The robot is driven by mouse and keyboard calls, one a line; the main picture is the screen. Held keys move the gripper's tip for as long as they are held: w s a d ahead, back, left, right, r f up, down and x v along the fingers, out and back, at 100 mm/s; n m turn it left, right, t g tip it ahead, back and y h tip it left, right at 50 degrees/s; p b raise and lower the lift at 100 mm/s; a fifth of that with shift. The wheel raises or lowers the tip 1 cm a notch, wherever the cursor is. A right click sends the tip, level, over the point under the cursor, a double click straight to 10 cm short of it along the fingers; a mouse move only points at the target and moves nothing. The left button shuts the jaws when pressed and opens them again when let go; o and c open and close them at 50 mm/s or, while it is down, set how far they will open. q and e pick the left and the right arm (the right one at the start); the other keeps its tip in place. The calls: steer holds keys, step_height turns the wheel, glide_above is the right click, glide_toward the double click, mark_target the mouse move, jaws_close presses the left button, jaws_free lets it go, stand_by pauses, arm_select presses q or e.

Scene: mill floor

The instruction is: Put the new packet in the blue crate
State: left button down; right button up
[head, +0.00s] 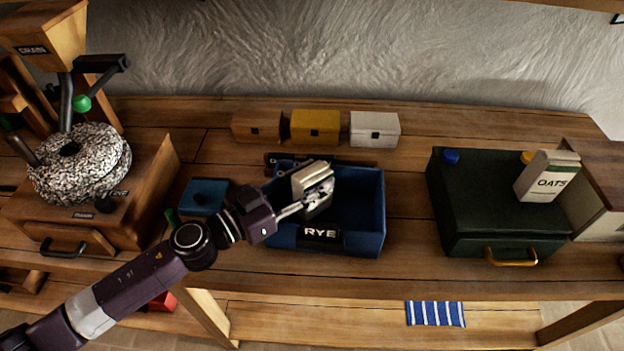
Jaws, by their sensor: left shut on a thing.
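The blue crate (371,212) stands on the wooden table near the middle, with a dark RYE label on its front. My left gripper (322,190) reaches in from the left and is shut on a pale packet (313,175). The packet is tilted, over or inside the left part of the crate. I cannot tell whether it touches the crate floor. The gripper hides part of the packet and the crate's left side. My right gripper is not in view.
A stone mill (78,165) stands at the left. A blue box (204,196) sits left of the crate. Brown, yellow (315,127) and white boxes line the back. A dark green case (500,215) with an OATS packet (547,178) stands right. The table between crate and case is clear.

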arm_select(q)
steer(key=shift+r, duration=0.2)
steer(key=shift+f+b, duration=0.35)
steer(key=shift+f, duration=0.3)
steer(key=c, duration=1.2)
jaws_free()
steer(key=shift+c, duration=0.2)
steer(key=shift+r, duration=0.1)
steer(key=shift+r+p, duration=0.4)
steer(key=shift+b+v, duration=2.2)
steer(key=shift+v, duration=3.8)
steer(key=shift+s, duration=0.1)
